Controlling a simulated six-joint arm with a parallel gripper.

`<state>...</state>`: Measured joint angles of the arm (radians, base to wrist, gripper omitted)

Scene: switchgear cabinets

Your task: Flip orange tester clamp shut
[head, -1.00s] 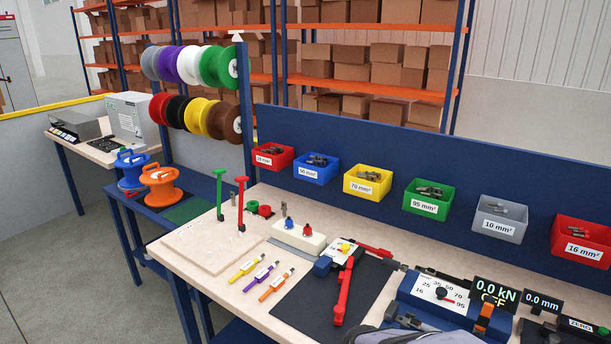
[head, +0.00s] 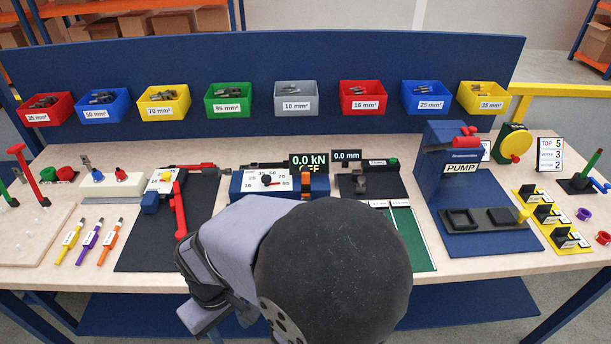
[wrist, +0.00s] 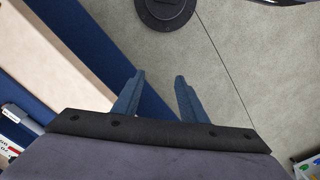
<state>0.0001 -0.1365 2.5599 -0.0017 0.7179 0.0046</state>
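The tester is a blue box (head: 238,187) with a white dial face and a black knob, on the bench in the middle of the head view. Its small orange clamp (head: 305,180) stands at the box's right end, just under the 0.0 kN OFF display (head: 309,162). My arm hides its lower part, and I cannot tell how far open it is. In the wrist view my gripper (wrist: 155,90) has two blue fingers apart with nothing between them. It points at the floor by the bench edge, away from the tester.
A red-handled tool (head: 180,210) lies on a dark mat left of the tester. A 0.0 mm display (head: 346,156) and a black device stand to its right. A blue pump (head: 455,165) is farther right. Coloured bins line the back panel. My arm covers the bench front.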

